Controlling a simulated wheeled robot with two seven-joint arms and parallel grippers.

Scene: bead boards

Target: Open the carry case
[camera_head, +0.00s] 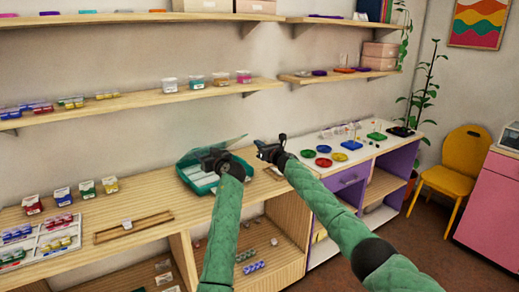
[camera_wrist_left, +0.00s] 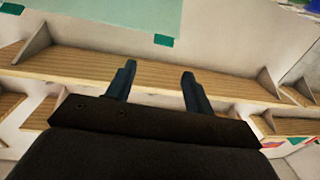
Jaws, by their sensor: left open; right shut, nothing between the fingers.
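The carry case (camera_head: 186,178) is teal and stands on the wooden counter. Its see-through lid (camera_head: 222,145) is raised and slants above the teal base, so the case stands at least partly open. My left gripper (camera_head: 213,158) is at the case, in front of its right part, and hides some of the inside. The left wrist view shows its two fingers (camera_wrist_left: 156,75) apart with nothing between them. A pale panel with a teal tab (camera_wrist_left: 163,40) shows beyond them, probably the lid. My right gripper (camera_head: 268,150) is shut and empty, to the right of the case above the counter.
A wooden tray (camera_head: 105,236) and several small bead boxes (camera_head: 62,197) stand on the counter to the left. Coloured dishes (camera_head: 323,162) lie on the white-topped unit to the right. A wall shelf (camera_head: 130,100) runs above the case.

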